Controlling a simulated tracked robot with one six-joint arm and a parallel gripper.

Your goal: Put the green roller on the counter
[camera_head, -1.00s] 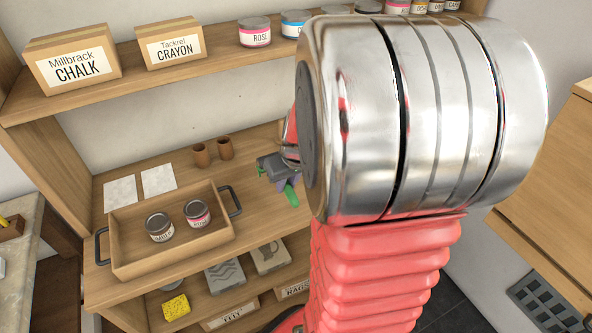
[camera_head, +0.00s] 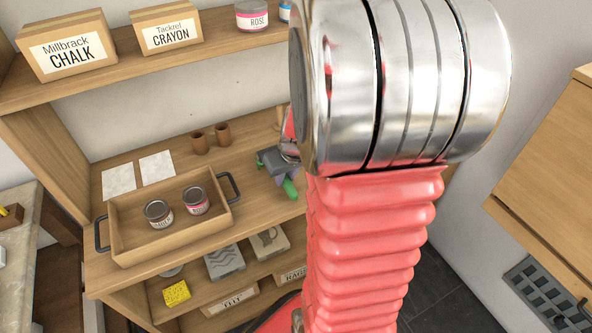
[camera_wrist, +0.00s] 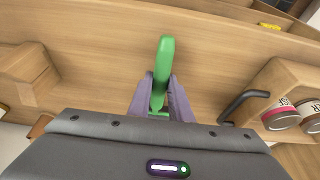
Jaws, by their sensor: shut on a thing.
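The green roller (camera_head: 290,188) is held in my gripper (camera_head: 277,170), in front of the wooden shelf unit and right of the tray. In the wrist view the green roller (camera_wrist: 163,70) sticks out between the two purple fingers of my gripper (camera_wrist: 160,92), which are shut on it. Its lower end is partly hidden by the fingers. A pale-topped counter (camera_head: 22,262) shows at the left edge of the head view, well away from my gripper. My arm hides part of the shelf behind the gripper.
A wooden tray (camera_head: 122,262) with two cans stands on the middle shelf. Two brown cups (camera_head: 199,143) and two white sheets (camera_head: 157,166) are behind it. A wooden cabinet (camera_head: 545,170) is at right.

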